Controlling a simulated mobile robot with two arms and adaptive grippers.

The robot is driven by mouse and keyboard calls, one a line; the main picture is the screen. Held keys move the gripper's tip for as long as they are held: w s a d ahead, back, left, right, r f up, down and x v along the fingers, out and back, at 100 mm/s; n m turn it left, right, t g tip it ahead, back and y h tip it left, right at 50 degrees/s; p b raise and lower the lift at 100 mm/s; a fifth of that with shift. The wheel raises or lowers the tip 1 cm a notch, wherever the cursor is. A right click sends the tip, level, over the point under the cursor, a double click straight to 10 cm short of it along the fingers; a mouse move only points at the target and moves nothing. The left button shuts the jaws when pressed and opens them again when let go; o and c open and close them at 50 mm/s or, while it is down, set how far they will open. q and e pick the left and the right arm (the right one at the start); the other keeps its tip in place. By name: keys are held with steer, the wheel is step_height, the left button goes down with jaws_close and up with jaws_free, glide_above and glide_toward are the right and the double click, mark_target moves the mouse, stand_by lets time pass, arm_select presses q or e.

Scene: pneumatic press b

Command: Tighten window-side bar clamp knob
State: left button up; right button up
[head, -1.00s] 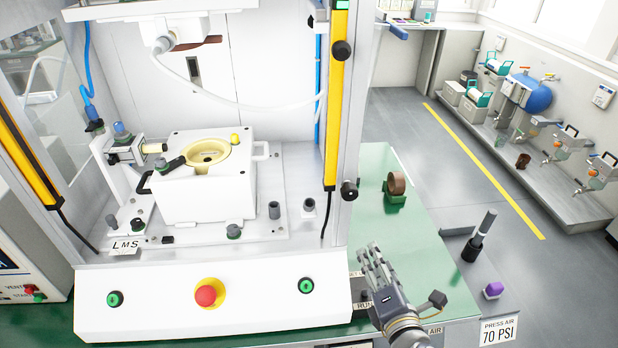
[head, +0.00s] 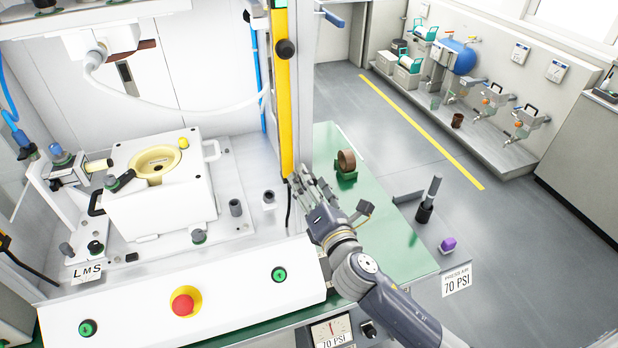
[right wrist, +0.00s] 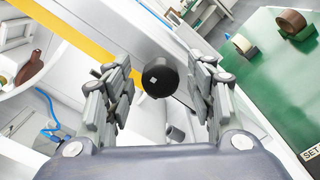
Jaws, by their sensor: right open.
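A yellow bar (head: 284,110) stands upright on the right post of the press, and a black knob (head: 285,48) sits high on it. A round black knob (right wrist: 160,77) with a small pale square on its face shows in the right wrist view. My right gripper (head: 305,180) is open at the lower end of the bar, and its fingers hide that spot in the head view. In the right wrist view its fingers (right wrist: 164,70) stand on either side of the knob, with visible gaps. My left gripper is not in view.
The press's front panel with a red button (head: 185,302) lies below left. A white fixture (head: 160,200) stands inside the press. On the green table (head: 375,225) to the right, a brown tape roll (head: 346,160) sits in a holder.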

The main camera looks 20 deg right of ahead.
steer(key=shift+w+d, duration=0.1)
steer(key=shift+w, duration=0.25)
steer(key=shift+c, duration=0.6)
steer(key=c, duration=0.9)
steer(key=shift+c, duration=0.3)
